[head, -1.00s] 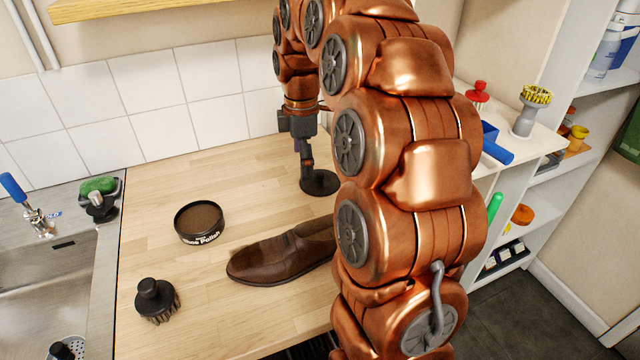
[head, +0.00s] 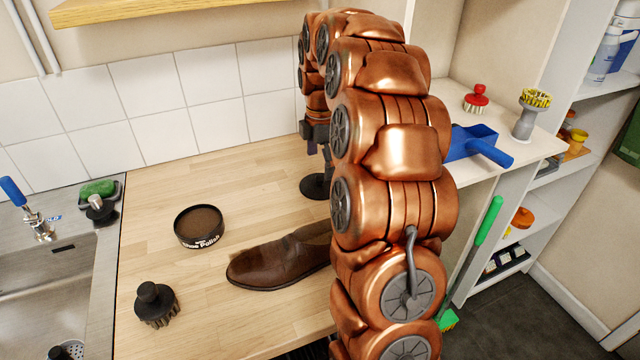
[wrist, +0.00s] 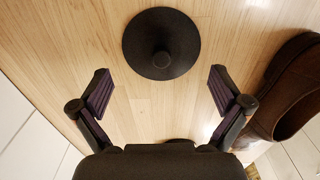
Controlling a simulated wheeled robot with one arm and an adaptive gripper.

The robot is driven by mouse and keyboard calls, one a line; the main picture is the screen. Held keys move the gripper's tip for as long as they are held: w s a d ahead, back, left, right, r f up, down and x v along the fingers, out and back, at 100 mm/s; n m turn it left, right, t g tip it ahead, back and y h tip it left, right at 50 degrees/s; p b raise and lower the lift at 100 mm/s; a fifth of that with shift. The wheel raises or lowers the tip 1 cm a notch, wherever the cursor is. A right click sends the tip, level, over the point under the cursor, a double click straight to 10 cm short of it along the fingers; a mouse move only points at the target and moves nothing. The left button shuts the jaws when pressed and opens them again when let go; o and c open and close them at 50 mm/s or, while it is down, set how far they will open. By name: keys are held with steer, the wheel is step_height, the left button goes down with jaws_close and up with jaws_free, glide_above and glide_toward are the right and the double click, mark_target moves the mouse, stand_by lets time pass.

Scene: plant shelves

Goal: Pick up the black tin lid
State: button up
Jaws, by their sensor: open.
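The black tin lid (head: 314,188) lies flat on the wooden counter, between the tiled wall and the brown shoe; my arm hides its right part. In the wrist view the lid (wrist: 143,52) is a dark disc with a small raised knob, at the top centre. My gripper (head: 317,150) points down above the lid in the head view, its fingers partly hidden by the arm. In the wrist view my gripper (wrist: 160,92) is open and empty, with the lid ahead of and between the fingertips, apart from both.
A brown shoe (head: 275,262) lies in front of the lid and shows at right in the wrist view (wrist: 283,95). An open shoe polish tin (head: 199,240) and a black brush (head: 156,303) stand left. A blue dustpan (head: 470,143) is on the right shelf. Counter left of the lid is clear.

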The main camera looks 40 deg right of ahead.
mark_target(320, 177)
steer(key=shift+a+f+p, duration=0.15)
steer(key=shift+f+p, duration=0.45)
steer(key=shift+f, duration=1.65)
steer(key=shift+c, duration=0.3)
steer(key=shift+s, duration=0.1)
jaws_close()
